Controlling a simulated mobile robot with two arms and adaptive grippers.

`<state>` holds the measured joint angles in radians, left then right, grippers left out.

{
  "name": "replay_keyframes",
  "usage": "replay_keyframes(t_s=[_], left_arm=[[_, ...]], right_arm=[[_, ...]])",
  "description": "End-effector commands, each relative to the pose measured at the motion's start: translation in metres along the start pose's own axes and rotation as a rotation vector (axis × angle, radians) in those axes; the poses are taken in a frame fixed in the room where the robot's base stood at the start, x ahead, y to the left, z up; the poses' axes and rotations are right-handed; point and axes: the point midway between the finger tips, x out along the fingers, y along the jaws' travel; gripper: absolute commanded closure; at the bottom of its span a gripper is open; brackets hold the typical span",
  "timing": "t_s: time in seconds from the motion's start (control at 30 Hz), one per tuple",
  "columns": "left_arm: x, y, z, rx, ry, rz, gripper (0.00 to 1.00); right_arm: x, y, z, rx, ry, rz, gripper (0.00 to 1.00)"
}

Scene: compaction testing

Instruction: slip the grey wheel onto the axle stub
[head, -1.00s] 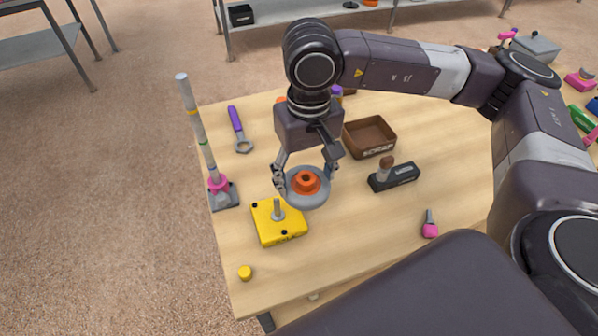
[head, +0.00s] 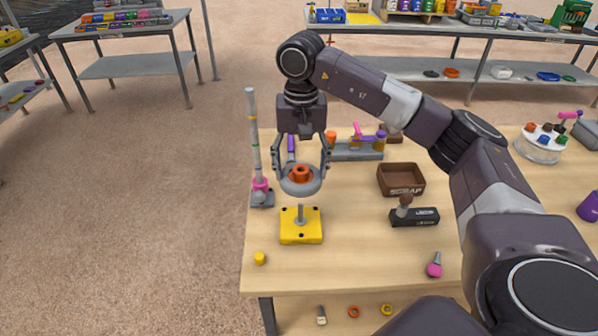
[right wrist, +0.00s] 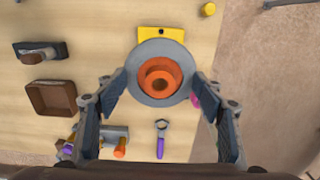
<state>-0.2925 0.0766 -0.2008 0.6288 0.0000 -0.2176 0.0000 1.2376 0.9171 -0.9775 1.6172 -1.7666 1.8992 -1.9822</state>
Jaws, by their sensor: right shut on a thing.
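The grey wheel (head: 301,184) has an orange hub and is level in the head view. In the right wrist view the wheel (right wrist: 137,88) lies between the fingers of the right gripper (right wrist: 160,85). The axle stub (head: 300,214) stands upright on a yellow block (head: 301,236) on the table. The wheel is above the stub and apart from it in the head view. In the right wrist view the wheel hides the stub and part of the yellow block (right wrist: 161,34). My left gripper is not in view.
A striped pole on a pink-collared stand (head: 262,192) rises close left of the gripper. A brown scrap box (head: 401,180) and a black lever block (head: 414,217) stand to the right. A yellow cap (head: 259,258) and a pink-handled piece (head: 435,266) lie nearer the front. The table's front is mostly clear.

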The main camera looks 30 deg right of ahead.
Motion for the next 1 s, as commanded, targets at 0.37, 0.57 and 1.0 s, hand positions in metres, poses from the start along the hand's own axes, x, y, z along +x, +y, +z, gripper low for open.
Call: replay_keyframes(t_s=[0.37, 0.57, 1.0], left_arm=[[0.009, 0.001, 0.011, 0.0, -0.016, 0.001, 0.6], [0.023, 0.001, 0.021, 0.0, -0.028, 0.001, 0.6], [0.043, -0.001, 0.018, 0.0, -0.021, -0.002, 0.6]], right_arm=[[0.009, 0.0, 0.001, -0.002, 0.0, -0.001, 0.71], [0.029, -0.001, 0.001, -0.002, 0.0, -0.001, 0.71], [0.056, -0.001, 0.001, -0.002, 0.001, -0.001, 0.71]])
